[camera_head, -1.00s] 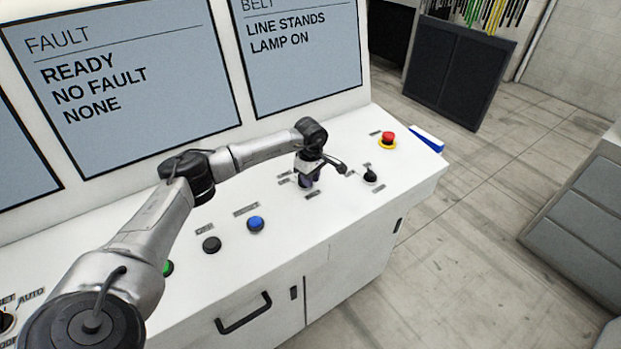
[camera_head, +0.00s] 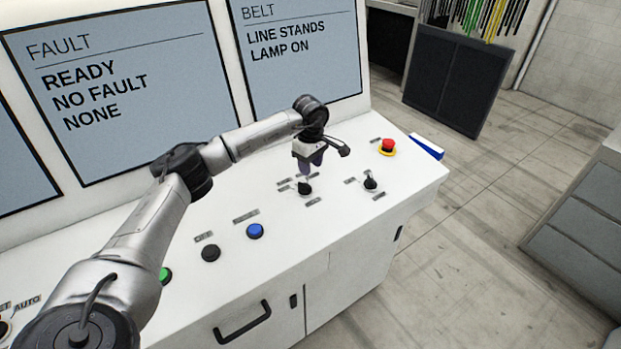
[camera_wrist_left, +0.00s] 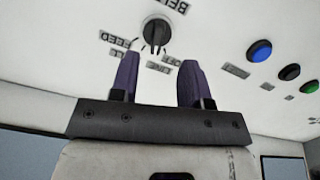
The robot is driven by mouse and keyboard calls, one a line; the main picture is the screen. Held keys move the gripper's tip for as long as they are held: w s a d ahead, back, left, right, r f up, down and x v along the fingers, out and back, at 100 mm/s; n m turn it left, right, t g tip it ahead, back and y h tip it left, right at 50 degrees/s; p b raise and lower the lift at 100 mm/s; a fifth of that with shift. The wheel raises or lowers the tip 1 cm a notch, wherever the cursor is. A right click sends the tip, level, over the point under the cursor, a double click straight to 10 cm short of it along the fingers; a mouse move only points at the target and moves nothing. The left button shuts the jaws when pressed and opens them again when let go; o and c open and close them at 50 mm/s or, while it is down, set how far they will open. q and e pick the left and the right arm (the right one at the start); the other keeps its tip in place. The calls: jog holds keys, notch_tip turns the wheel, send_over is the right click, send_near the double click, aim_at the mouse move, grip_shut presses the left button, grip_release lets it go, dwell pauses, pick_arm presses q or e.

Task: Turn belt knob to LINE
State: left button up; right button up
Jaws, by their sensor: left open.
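The belt knob (camera_head: 305,189) is a small black rotary knob on the white console top, with small labels around it. In the left wrist view the knob (camera_wrist_left: 157,34) lies just beyond the fingertips, near a label starting "BEL". I cannot tell for sure which label its pointer faces. My left gripper (camera_head: 308,170) is above the knob, apart from it, pointing down. Its two purple fingers (camera_wrist_left: 159,68) are spread and hold nothing. The screen (camera_head: 298,50) reads BELT, LINE STANDS, LAMP ON. My right gripper is not in view.
A second black knob (camera_head: 370,182) and a red emergency button (camera_head: 388,147) sit to the right. Blue (camera_head: 255,231), black (camera_head: 211,253) and green (camera_head: 165,275) buttons sit to the left. The fault screen (camera_head: 120,80) stands behind. The air above the console's right side is clear.

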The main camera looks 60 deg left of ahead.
pick_arm(q)
jog(key=shift+r, duration=2.7)
